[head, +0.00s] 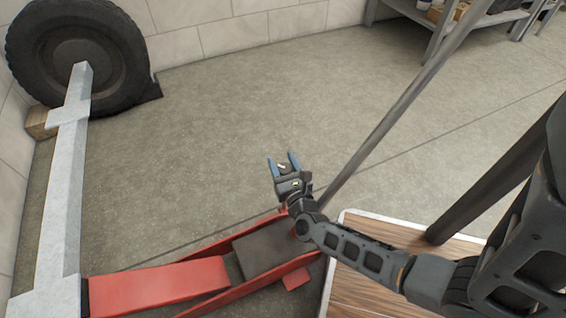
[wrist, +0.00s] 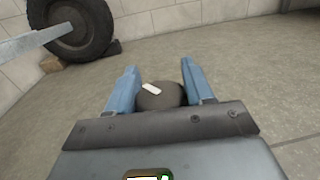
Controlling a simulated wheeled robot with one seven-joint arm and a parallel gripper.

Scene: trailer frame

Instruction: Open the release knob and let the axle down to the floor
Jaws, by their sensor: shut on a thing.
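My gripper (head: 283,161) is shut on the release knob (head: 282,167), a dark round knob with a white mark on top. In the wrist view the knob (wrist: 165,98) sits between the two blue fingers. The red floor jack (head: 150,284) lies at the bottom left, its lift arm reaching the grey axle beam (head: 62,190). The beam runs up to a black tyre (head: 75,55) by the wall. I cannot tell whether the tyre touches the floor.
A wooden block (head: 41,123) is beside the tyre. A long grey pole (head: 400,110) slants up to the right of my gripper. A wood-planked surface (head: 365,285) lies under my arm. A shelf (head: 470,20) stands at the back right. The middle floor is clear.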

